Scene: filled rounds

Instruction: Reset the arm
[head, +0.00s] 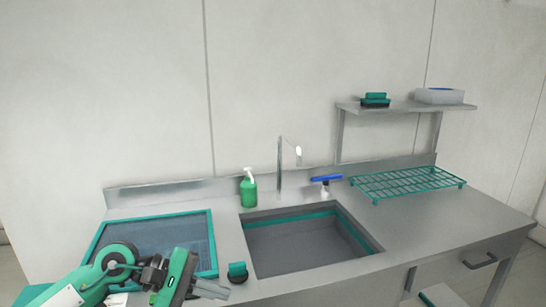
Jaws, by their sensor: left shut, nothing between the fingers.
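My left arm comes in from the lower left, green and dark grey. Its left gripper (207,289) is in front of the counter's front left part, pointing right, with its fingers together and nothing seen between them. Part of the gripper covers the lower edge of a green-rimmed tray or mat (212,238). My right gripper does not show.
A steel counter (420,223) holds a sink basin (305,247), a tap (281,165), a green pump bottle (248,189), a blue-topped tool (326,181), a green wire rack (407,182) and a small green-and-black item (237,272) near the gripper. A wall shelf (405,107) is back right.

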